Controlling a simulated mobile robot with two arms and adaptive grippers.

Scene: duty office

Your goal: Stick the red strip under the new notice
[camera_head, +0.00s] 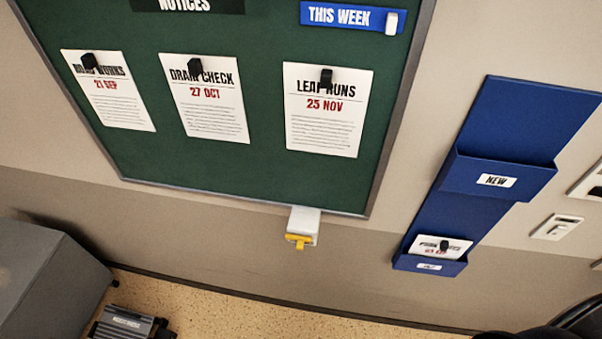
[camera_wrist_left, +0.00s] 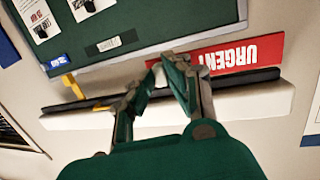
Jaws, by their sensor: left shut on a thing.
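In the left wrist view my left gripper (camera_wrist_left: 172,75) is shut on the red strip (camera_wrist_left: 243,54), near its left end. The strip's white word URGENT appears upside down. It is held close to the edge of a green board. In the head view three paper notices hang on the green board (camera_head: 240,172) under black clips: a left one (camera_head: 115,103), DRAIN CHECK (camera_head: 214,112) and LEAF RUNS, 23 NOV (camera_head: 322,125). Bare green shows below LEAF RUNS. Neither gripper shows in the head view.
A blue THIS WEEK label (camera_head: 350,17) is above LEAF RUNS. A blue wall rack (camera_head: 515,122) has a NEW pocket (camera_head: 495,182) with no paper showing and a lower pocket holding a paper (camera_head: 438,246). A white ledge (camera_wrist_left: 215,106) lies close by my gripper.

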